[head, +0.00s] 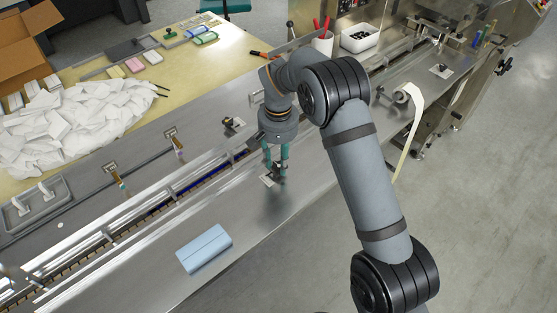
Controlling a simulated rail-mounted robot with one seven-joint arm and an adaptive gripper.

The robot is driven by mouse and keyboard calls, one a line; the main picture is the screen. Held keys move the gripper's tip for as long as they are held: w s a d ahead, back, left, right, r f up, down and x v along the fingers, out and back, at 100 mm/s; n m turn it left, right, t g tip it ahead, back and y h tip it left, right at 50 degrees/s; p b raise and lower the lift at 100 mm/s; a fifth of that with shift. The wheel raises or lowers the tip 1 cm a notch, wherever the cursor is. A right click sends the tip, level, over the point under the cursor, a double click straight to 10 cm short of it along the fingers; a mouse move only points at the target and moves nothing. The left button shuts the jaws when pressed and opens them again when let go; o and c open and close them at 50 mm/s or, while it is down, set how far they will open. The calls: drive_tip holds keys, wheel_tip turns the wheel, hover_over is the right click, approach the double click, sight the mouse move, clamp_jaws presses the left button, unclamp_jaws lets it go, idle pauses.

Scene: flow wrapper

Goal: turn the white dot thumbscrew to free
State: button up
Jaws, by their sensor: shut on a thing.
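My gripper (278,167), with teal fingers, points down at the near side of the steel machine bed, right of the blue pack. Its fingers are closed around a small dark thumbscrew (280,178) beside a pale plate (267,181) on the bed. The fingers hide most of the thumbscrew. A white dot on it and its turned angle cannot be made out. A similar dark knob on a pale plate (235,124) stands across the conveyor channel, and another plate with a dark knob (441,70) is at the upper right.
A light blue pack (204,249) lies on the bed at the near left. The long conveyor channel (190,186) runs beside my gripper.

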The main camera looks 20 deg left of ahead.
drive_tip(key=n, duration=0.4)
drive_tip(key=n+p, duration=0.1)
drive_tip(key=n, duration=0.1)
drive_tip(key=shift+s, duration=0.35)
drive_tip(key=n, duration=0.5)
drive_tip(key=shift+w+d+f+p, duration=0.1)
drive_tip(key=shift+d+f+p, duration=0.05)
drive_tip(key=shift+p, duration=0.25)
drive_tip(key=shift+d+n, duration=0.1)
drive_tip(key=shift+n, duration=0.7)
drive_tip(key=shift+w+d, duration=0.1)
drive_tip(key=shift+w, duration=0.05)
drive_tip(key=o, duration=0.9)
drive_tip(key=shift+o, duration=1.1)
drive_tip(key=shift+w+r, duration=0.1)
drive_tip(key=shift+r, duration=0.1)
